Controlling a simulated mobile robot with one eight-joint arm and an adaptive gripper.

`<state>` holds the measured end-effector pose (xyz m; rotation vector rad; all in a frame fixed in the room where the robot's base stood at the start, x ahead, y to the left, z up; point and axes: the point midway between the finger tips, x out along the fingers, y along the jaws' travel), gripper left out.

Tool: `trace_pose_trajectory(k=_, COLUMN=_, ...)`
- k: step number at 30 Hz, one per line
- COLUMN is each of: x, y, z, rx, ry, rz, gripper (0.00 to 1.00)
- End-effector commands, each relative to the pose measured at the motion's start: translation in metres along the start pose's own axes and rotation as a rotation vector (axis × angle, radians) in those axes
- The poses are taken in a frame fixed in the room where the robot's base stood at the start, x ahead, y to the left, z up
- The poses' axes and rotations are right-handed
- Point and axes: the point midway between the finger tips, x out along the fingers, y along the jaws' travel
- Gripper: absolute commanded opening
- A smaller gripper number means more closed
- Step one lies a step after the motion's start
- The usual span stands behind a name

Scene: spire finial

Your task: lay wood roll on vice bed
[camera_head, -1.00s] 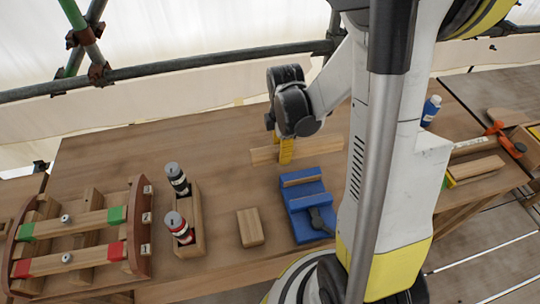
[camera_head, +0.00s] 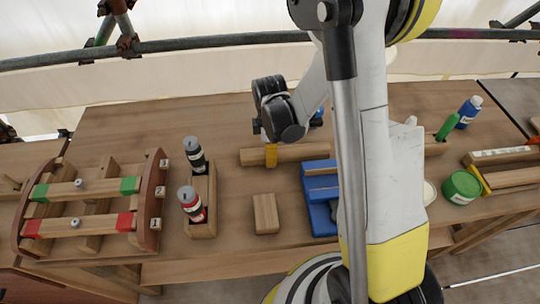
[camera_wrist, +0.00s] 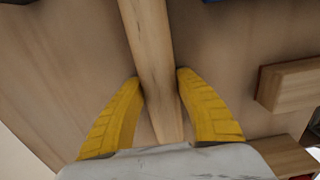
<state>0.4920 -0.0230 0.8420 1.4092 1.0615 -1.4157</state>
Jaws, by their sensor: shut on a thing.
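The wood roll (camera_head: 300,153) is a long pale wooden bar, lying across the picture behind the blue vice (camera_head: 316,213). My gripper (camera_head: 271,155) is shut on the roll, left of the vice. In the wrist view, its two yellow fingers (camera_wrist: 161,80) stand on either side of the roll (camera_wrist: 150,45), which runs lengthwise between them. The vice has a wood-faced jaw; my arm hides its right part and the roll's right end. I cannot tell whether the roll touches the table.
A wooden block (camera_head: 265,214) lies left of the vice. A wooden holder (camera_head: 202,222) with two bottles and a curved rack (camera_head: 152,205) stand further left. A green tin (camera_head: 461,187) and a blue bottle (camera_head: 469,112) are at right. A scaffold pipe (camera_head: 190,48) runs behind.

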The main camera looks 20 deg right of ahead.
Motion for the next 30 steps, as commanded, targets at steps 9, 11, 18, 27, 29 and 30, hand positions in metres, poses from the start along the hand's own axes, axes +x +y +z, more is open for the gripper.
trace_pose_trajectory(k=9, x=0.002, y=0.0, z=0.0, rx=0.0, ry=0.0, rz=0.0, gripper=0.58)
trace_pose_trajectory(k=11, x=0.002, y=0.0, z=0.0, rx=0.0, ry=0.0, rz=0.0, gripper=0.59)
trace_pose_trajectory(k=18, x=0.001, y=0.0, z=0.0, rx=0.0, ry=0.0, rz=0.0, gripper=0.59)
trace_pose_trajectory(k=27, x=-0.044, y=-0.001, z=0.0, rx=0.0, ry=0.0, rz=0.0, gripper=0.59)
trace_pose_trajectory(k=29, x=-0.059, y=-0.001, z=0.0, rx=0.0, ry=0.0, rz=0.0, gripper=0.59)
trace_pose_trajectory(k=30, x=-0.068, y=0.0, z=0.0, rx=0.0, ry=0.0, rz=0.0, gripper=0.59)
